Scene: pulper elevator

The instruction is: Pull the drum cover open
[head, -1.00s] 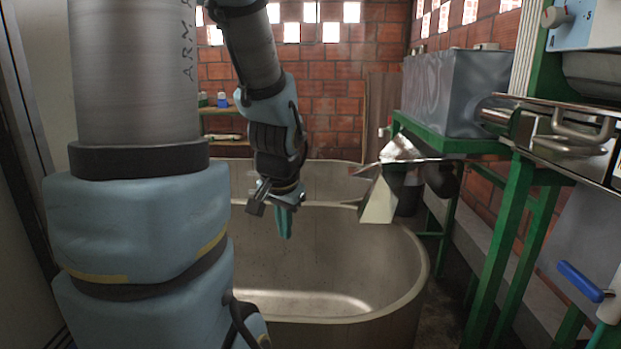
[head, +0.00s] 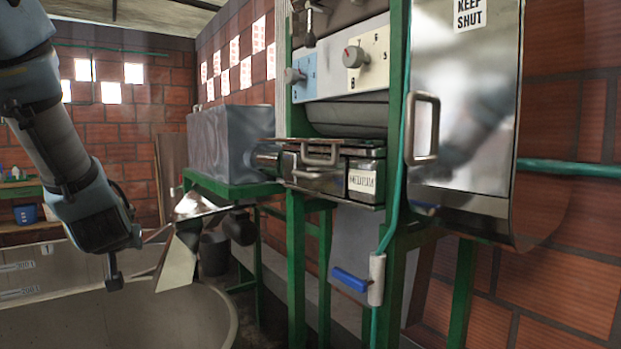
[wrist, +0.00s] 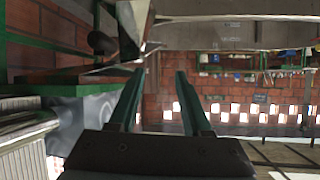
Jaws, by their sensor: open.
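The drum cover (head: 465,110) is a shiny curved metal sheet at the right of the head view, with a sign reading "KEEP SHUT" on its upper part. A grey bar handle (head: 424,128) stands upright on its left side. The cover looks closed, though its upper edge is out of frame. My gripper (head: 113,272) is at the left of the head view, over the tub and well away from the handle. In the wrist view its two green fingers (wrist: 163,78) are apart with nothing between them. The cover is not recognisable in the wrist view.
A large tub (head: 190,315) lies below my gripper. A metal chute (head: 178,262) hangs over its right side. Green frame posts (head: 297,265), a blue-handled valve (head: 350,280) and a drawer marked "MEDIUM" (head: 362,182) stand between my gripper and the cover.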

